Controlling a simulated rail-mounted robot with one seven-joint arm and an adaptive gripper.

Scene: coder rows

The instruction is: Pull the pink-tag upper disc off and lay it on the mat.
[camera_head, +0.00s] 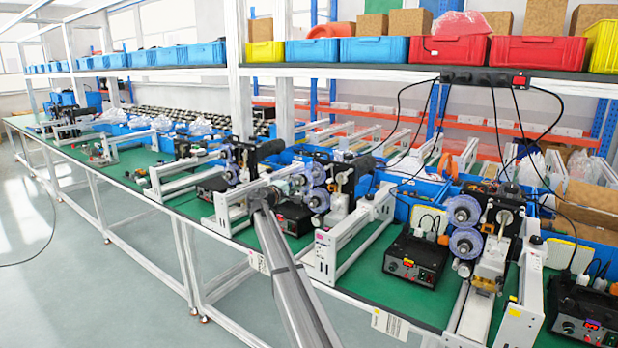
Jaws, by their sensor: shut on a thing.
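Several coder machines stand in a row on the green bench top. The middle one carries a bluish upper disc (318,173) directly above a similar lower disc (318,199). A small pinkish tag (322,239) shows on the white frame at its front. My gripper (294,184) is at the left side of the upper disc, shut on it as far as I can tell; the fingertips are small and partly merged with the machine parts. The disc looks close to its place on the machine.
Another coder with two discs (464,211) stands at the right, and one (231,154) at the left. Black control boxes (415,258) and white frames (328,252) crowd the bench. Cables hang from a power strip (484,78). Some green surface (361,270) is clear.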

